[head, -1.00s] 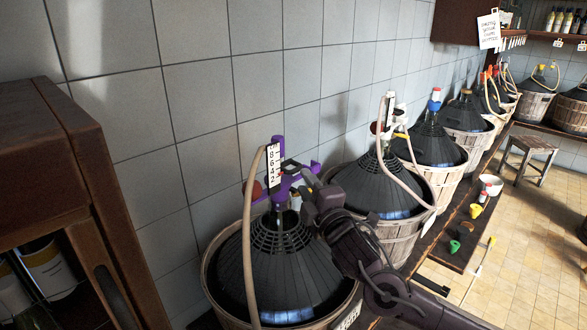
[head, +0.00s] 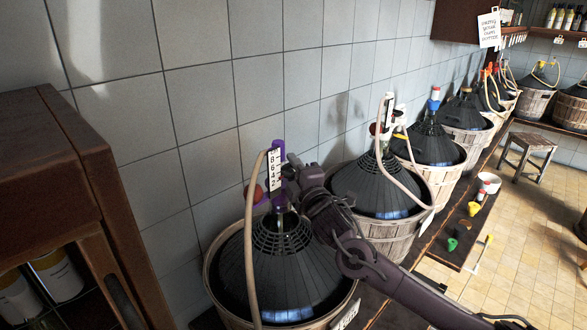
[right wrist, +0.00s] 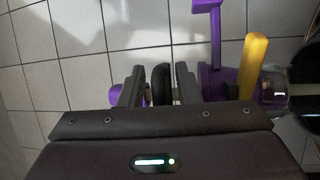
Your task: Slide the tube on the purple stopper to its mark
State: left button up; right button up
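The purple stopper (head: 279,152) stands upright in the neck of the nearest demijohn (head: 285,265), with a white numbered scale (head: 274,170) on it. A beige tube (head: 248,235) arches from its top and hangs down the demijohn's left side. A red-brown round part (head: 254,193) shows left of the stopper. My right gripper (head: 290,178) is at the stopper's right side and hides part of it. In the right wrist view, its fingers (right wrist: 160,88) are apart, with a dark disc-like part (right wrist: 162,85) between them; purple stopper parts (right wrist: 215,80) lie beside them. Contact is unclear. My left gripper is not in view.
A yellow part (right wrist: 254,66) stands right of the fingers in the wrist view. More basketed demijohns (head: 377,190) line the tiled wall. A brown cabinet (head: 60,150) fills the left. A stool (head: 527,150) stands on the open floor at the right.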

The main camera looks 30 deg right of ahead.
grip_shut()
notch_tip(320, 180, up, 6)
jog(key=shift+f+p, duration=0.15)
jog(key=shift+p, duration=1)
jog(key=shift+o, duration=0.5)
grip_release()
jog(key=shift+f, duration=0.1)
jog(key=s+f+b, duration=0.1)
jog(key=s+b, duration=0.2)
jog(key=s, duration=0.4)
jog(key=shift+s+a, duration=0.25)
jog(key=shift+s, duration=0.15)
jog(key=shift+f, duration=0.1)
